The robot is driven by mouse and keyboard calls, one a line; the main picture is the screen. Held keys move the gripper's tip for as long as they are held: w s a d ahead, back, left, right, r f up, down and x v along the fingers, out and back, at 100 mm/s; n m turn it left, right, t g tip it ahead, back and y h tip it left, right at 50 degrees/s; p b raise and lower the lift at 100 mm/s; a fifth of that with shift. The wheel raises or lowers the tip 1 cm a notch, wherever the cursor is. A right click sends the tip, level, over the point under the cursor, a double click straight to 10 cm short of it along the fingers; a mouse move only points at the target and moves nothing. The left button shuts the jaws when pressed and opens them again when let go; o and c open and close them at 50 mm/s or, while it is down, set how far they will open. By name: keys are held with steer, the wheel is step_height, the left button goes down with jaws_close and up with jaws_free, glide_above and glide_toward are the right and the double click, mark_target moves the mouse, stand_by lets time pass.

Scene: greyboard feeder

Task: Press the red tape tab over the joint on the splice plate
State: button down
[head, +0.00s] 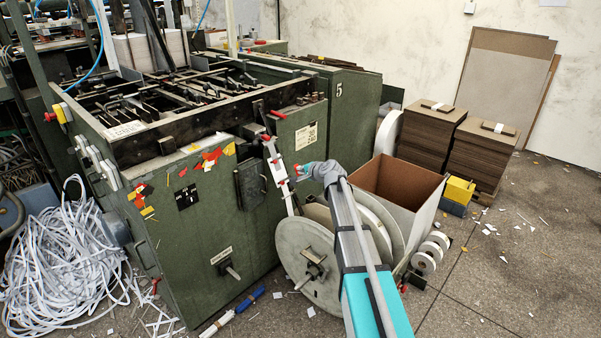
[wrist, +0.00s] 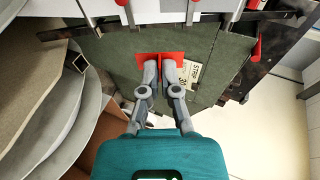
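The red tape tab (wrist: 145,62) shows in the wrist view at my gripper's fingertips (wrist: 160,68), its red surface reaching past both sides of them. The fingers are close together and appear shut on it. In the head view my gripper (head: 303,178) is beside the narrow pale splice plate (head: 279,172) on the front of the green machine. The pale plate (wrist: 158,8) also crosses the top edge of the wrist view, apart from the tab, with red-tipped parts near it. The joint cannot be made out.
The green machine (head: 210,240) fills the left. A large grey reel (head: 295,240) and an open cardboard box (head: 395,185) are below and beside my arm. Stacked greyboard (head: 430,135) stands at the right. White strip scrap (head: 60,260) lies at the left. Floor at lower right is mostly clear.

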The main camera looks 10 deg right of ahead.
mark_target(279, 171)
steer(key=shift+w+a+f, duration=0.15)
steer(key=shift+w, duration=0.1)
steer(key=shift+s+a+b+x, duration=0.25)
steer(key=shift+b+x, duration=0.45)
steer(key=shift+x, duration=0.8)
steer(key=shift+s+a+b+x, duration=0.1)
steer(key=shift+a+b+x, duration=0.4)
steer(key=shift+x, duration=1)
steer(key=shift+s+a+b+x, duration=0.1)
steer(key=shift+b+x, duration=0.75)
steer(key=shift+x, duration=0.65)
steer(key=shift+w+a+f, duration=0.35)
steer(key=shift+w, duration=0.2)
stand_by(1.5)
steer(key=c, duration=0.7)
jaws_free()
steer(key=shift+s, duration=0.15)
